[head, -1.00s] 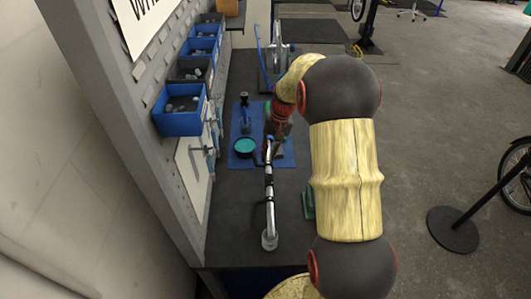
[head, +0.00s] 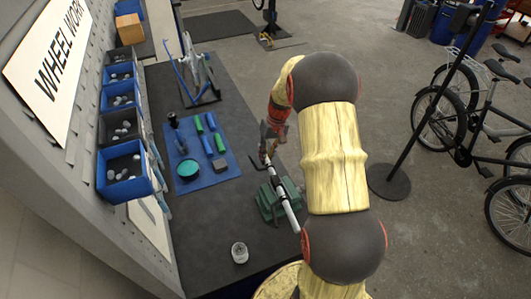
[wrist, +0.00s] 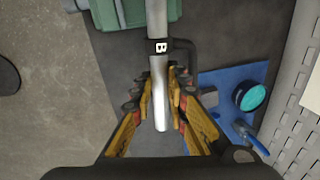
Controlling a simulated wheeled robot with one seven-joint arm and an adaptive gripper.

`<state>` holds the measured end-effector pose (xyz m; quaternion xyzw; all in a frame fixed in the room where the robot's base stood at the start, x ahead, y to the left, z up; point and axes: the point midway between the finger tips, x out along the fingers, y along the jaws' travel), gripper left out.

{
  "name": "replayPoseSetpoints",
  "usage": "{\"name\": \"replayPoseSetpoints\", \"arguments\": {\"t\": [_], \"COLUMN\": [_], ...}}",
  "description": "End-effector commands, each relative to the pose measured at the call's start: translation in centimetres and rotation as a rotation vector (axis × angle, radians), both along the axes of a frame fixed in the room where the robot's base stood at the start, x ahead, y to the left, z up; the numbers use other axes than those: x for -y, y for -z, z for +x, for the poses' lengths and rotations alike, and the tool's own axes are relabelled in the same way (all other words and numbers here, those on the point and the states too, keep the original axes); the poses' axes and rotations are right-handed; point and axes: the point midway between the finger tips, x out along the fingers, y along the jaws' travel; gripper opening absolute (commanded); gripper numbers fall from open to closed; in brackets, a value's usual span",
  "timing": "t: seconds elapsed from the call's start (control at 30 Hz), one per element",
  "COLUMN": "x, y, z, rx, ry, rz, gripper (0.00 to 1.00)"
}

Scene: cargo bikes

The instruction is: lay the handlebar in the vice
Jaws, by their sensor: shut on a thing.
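The handlebar is a silver tube with black bands (head: 287,207). My gripper (head: 268,148) is shut on it near its far end in the head view. In the wrist view the tube (wrist: 157,65) runs between the fingers of my gripper (wrist: 160,88), its end pointing down the picture. The green vice (head: 268,203) stands at the bench's right edge. The handlebar passes over the vice; I cannot tell whether it touches the jaws. The vice also shows at the top of the wrist view (wrist: 108,14).
A blue mat (head: 215,178) holds green grips, a teal tin (head: 188,168) and a dark tool. A small round silver pot (head: 239,252) stands on the near bench (head: 210,225). Blue bins (head: 125,172) line the wall at left. A wheel stand (head: 195,80) is farther back.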

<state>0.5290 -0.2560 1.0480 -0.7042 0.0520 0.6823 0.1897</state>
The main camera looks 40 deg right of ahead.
Motion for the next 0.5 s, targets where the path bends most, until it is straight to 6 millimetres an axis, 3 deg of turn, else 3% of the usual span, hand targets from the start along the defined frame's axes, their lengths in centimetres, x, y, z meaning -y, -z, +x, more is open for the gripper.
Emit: {"name": "replayPoseSetpoints", "arguments": {"t": [0.5], "x": [0.1], "y": [1.0], "z": [0.2], "rx": [0.0], "ry": [-0.092], "rz": [0.0], "gripper": [0.0]}}
